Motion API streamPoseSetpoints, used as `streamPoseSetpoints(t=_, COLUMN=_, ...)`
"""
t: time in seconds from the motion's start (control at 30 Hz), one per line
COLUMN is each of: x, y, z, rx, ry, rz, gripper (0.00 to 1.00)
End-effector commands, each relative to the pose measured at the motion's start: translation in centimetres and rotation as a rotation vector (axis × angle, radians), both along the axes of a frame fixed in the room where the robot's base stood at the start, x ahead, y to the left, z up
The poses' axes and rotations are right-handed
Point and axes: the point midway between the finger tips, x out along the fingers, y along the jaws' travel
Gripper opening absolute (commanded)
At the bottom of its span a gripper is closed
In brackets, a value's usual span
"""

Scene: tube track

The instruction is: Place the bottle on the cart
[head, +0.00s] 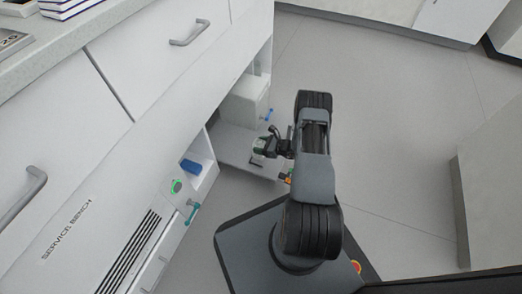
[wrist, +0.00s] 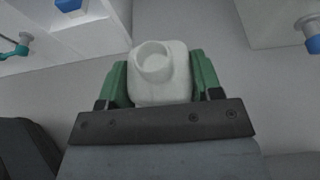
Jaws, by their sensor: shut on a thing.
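A white bottle (wrist: 162,72) with a round open neck sits between the two green fingers of my gripper (wrist: 160,80) in the wrist view. The fingers are shut on its sides. In the head view my gripper (head: 262,148) is low, at the open bay of the service bench, above a grey flat surface (head: 235,148). The bottle is too small there to make out clearly. I cannot tell whether the grey surface is the cart; no other cart is clearly seen.
The white service bench (head: 130,150) fills the left. A pale box (head: 245,100) stands at the bay's far side, with a blue-handled fitting (head: 267,115). A blue block (head: 191,167) and a teal handle (head: 192,210) are nearer. The grey floor (head: 390,130) at right is clear.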

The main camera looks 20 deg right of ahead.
Motion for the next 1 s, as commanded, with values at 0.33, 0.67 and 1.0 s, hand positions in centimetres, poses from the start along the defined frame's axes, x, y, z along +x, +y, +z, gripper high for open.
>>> streamPoseSetpoints(t=0.33, x=0.2, y=0.0, z=-3.4, rx=0.000, ry=0.000, rz=0.001, gripper=0.36)
streamPoseSetpoints(t=0.67, x=0.2, y=0.0, z=-3.6, rx=0.000, ry=0.000, rz=0.001, gripper=0.61)
streamPoseSetpoints(t=1.0, x=0.2, y=0.0, z=-3.6, rx=0.000, ry=0.000, rz=0.001, gripper=0.84)
